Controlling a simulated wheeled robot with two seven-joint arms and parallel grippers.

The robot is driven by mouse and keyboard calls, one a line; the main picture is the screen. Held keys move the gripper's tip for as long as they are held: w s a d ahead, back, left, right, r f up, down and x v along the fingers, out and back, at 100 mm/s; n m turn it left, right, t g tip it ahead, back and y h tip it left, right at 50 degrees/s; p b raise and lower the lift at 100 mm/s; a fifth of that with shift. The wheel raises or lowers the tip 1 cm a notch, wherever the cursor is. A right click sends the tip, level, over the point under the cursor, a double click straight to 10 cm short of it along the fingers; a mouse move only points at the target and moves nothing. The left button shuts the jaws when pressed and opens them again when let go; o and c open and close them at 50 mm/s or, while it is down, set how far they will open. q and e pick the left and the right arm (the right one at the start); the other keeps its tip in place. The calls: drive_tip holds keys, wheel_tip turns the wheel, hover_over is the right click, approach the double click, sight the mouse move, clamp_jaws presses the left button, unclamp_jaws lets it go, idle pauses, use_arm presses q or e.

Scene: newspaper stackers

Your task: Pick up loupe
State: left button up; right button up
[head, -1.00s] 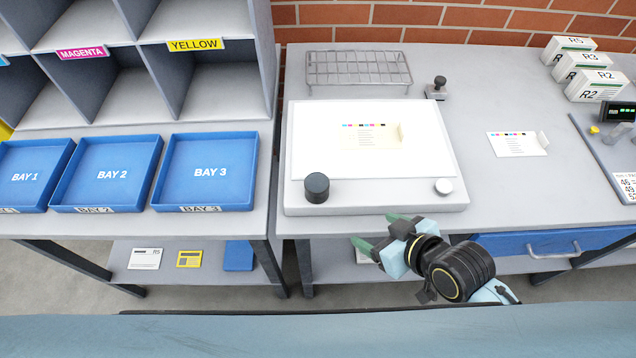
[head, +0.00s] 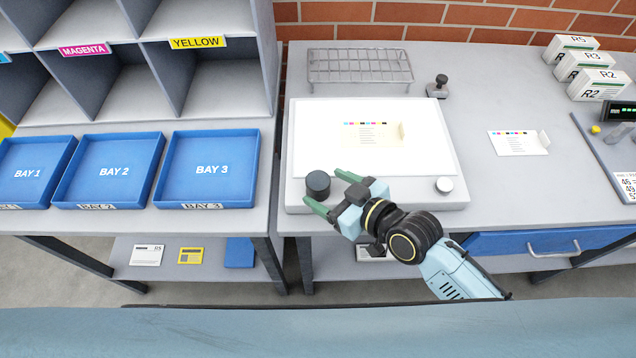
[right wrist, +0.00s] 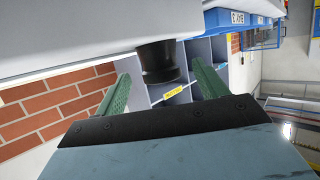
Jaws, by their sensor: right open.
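The loupe, a short black cylinder (head: 318,183), stands upright at the front left corner of the white light table (head: 420,192). My right gripper (head: 329,190) is open, its green fingers pointing at the loupe from the lower right. In the right wrist view, the loupe (right wrist: 160,62) shows between the two open fingers (right wrist: 162,75), apparently just past the tips. I cannot see any contact. My left gripper is not in view.
A white knob (head: 444,185) is at the panel's front right. A proof sheet (head: 375,135) lies on the panel. A wire rack (head: 360,67) and a small dark-handled stamp (head: 438,86) stand behind. Blue bay trays (head: 208,170) lie to the left.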

sight(312, 179)
drive_tip(key=x, duration=0.5)
drive_tip(key=shift+w+a+r, duration=0.15)
drive_tip(key=shift+a, duration=0.05)
drive_tip(key=c, duration=1.1)
